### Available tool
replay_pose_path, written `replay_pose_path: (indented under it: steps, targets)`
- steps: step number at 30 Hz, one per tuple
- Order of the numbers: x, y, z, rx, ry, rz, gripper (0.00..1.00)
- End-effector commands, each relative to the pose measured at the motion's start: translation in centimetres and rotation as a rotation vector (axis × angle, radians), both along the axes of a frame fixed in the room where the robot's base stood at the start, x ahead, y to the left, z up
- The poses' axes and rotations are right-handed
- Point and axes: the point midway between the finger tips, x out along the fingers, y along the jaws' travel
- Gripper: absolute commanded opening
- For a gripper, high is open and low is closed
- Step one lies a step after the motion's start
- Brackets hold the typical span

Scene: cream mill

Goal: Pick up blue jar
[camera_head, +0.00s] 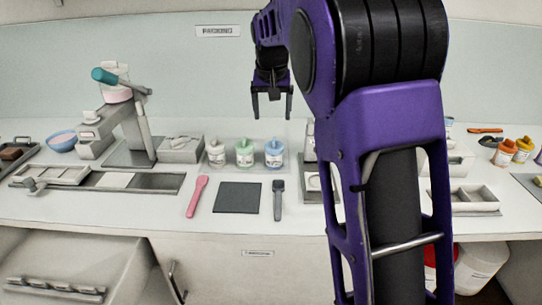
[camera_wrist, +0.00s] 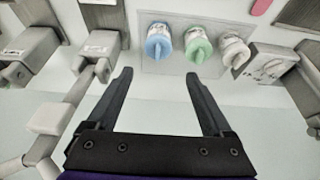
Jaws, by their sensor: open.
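The blue jar (camera_head: 274,154) stands upright at the right end of a row of three jars at the back of the counter. A green jar (camera_head: 244,153) stands beside it, and a white jar (camera_head: 216,153) is at the left end. My gripper (camera_head: 272,112) is open and empty, above the jars and apart from them. In the wrist view the blue jar (camera_wrist: 159,42) is at the upper middle, beyond my open gripper (camera_wrist: 160,75). The green jar (camera_wrist: 198,45) and white jar (camera_wrist: 232,50) are to its right there.
A dark square mat (camera_head: 237,198) lies in front of the jars, between a pink spatula (camera_head: 196,197) and a grey spatula (camera_head: 278,200). A grey box (camera_head: 180,150) stands left of the jars. Grey equipment (camera_head: 312,165) stands close on their right, partly hidden by my arm.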

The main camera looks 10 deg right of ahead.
Motion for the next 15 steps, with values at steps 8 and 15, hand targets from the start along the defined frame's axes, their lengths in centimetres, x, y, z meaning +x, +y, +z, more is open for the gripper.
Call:
replay_pose_path:
  steps: [8, 15]
  targets:
    - [2.1, -0.5, -5.6, -0.001, 0.003, -0.002, 0.85]
    - [3.9, -0.8, -9.6, -0.001, 0.0, -0.001, 0.85]
